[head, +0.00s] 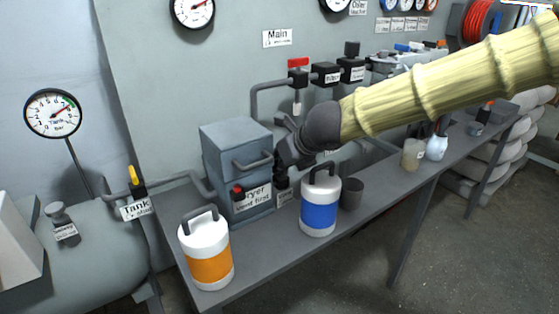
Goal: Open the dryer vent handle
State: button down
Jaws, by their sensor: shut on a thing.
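The dryer is a blue-grey box (236,150) on the bench, with a grey bar handle (254,163) on its front and a label (253,197) reading "Dryer vent first". My gripper (281,168) is dark and reaches down from the right, close against the dryer's right side. It is shut at the top of a small dark valve (283,186), which I take for the dryer vent handle. My fingers hide most of the handle, so I cannot tell its angle. A small label (286,196) sits by this valve.
A blue-banded canister (319,214) and a dark cup (351,194) stand just right of the valve. An orange-banded canister (207,264) stands at front left. A red-handled valve (298,65) and grey pipes are on the wall behind. The bench front has some clear room.

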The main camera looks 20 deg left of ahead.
jog(key=shift+r+n+g+p, duration=0.3)
jog(key=shift+n+p, duration=0.1)
jog(key=shift+p, duration=1.1)
jog(key=n+g+y+p, duration=0.1)
jog(key=n+g+p, duration=0.1)
jog(key=p, duration=1.3)
jog(key=shift+w+n+y, duration=0.1)
jog(key=shift+n+y, duration=0.2)
jog(key=shift+n, duration=0.4)
jog(key=shift+f+g+p, duration=0.2)
jog(key=shift+g+p, duration=0.1)
jog(key=shift+p, duration=0.1)
jog(key=c, duration=1.8)
grip_release()
jog(key=shift+o, duration=0.2)
jog(key=shift+f, duration=0.1)
jog(key=b, duration=0.3)
jog(key=shift+f, duration=0.25)
